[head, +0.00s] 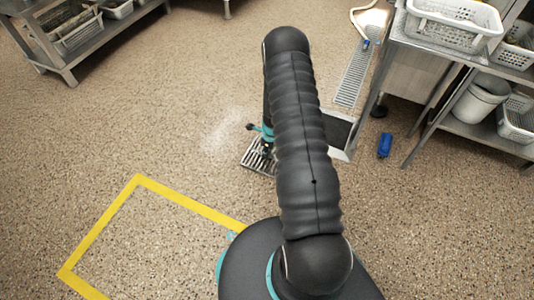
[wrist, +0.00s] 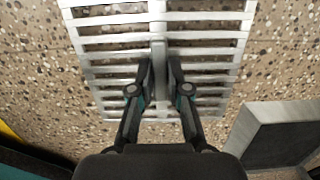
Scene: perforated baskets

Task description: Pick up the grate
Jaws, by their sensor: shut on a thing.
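The grate (wrist: 200,52) is a pale metal rack of parallel slats with a raised bar along its middle. In the wrist view it lies in front of my gripper (wrist: 160,75), whose two fingers are shut on the middle bar. In the head view the slatted grate (head: 258,157) shows left of my arm, close to the speckled floor; I cannot tell whether it touches the floor. My arm hides its right part and most of the gripper there.
A dark square recess with a metal rim (head: 342,135) is right of the grate; it also shows in the wrist view (wrist: 278,138). A floor drain strip (head: 353,75), a blue object (head: 385,145) and a shelf with white baskets (head: 455,25) are beyond.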

